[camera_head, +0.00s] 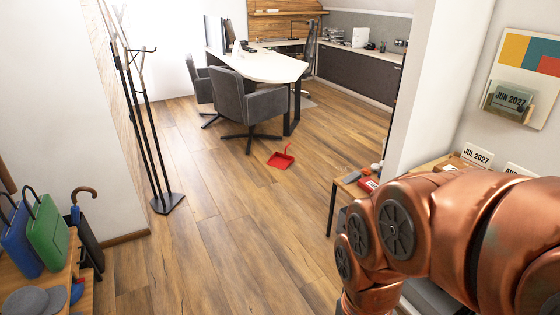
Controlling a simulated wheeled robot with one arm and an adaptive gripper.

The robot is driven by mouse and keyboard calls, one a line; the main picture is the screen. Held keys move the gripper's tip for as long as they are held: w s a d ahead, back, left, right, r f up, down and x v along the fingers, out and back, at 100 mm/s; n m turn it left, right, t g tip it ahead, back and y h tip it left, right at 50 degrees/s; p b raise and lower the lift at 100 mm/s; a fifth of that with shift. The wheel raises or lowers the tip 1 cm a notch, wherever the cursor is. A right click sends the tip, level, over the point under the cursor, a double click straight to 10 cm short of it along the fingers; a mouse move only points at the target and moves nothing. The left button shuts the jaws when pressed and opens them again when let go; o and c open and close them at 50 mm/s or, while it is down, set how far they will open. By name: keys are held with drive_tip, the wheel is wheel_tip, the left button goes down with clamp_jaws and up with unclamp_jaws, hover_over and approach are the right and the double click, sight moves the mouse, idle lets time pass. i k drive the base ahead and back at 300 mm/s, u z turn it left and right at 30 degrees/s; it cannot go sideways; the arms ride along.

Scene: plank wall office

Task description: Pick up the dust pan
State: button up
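A red dust pan (280,160) lies on the wooden floor in the middle of the room, in front of the grey office chair. Its handle points up and to the right in the picture. My copper-coloured arm fills the lower right of the view, well apart from the dust pan. My gripper is not in view.
A coat stand (166,203) stands on the left, near a bench (82,296) with bags and caps. A grey chair (250,103) and white desk (262,67) are behind the pan. A small table (347,186) stands right by the wall end. The floor between is clear.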

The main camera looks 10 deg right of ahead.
sight(278, 160)
drive_tip(key=z, duration=0.2)
drive_tip(key=i, duration=6)
drive_tip(key=u, duration=3.8)
drive_tip(key=k, duration=1.5)
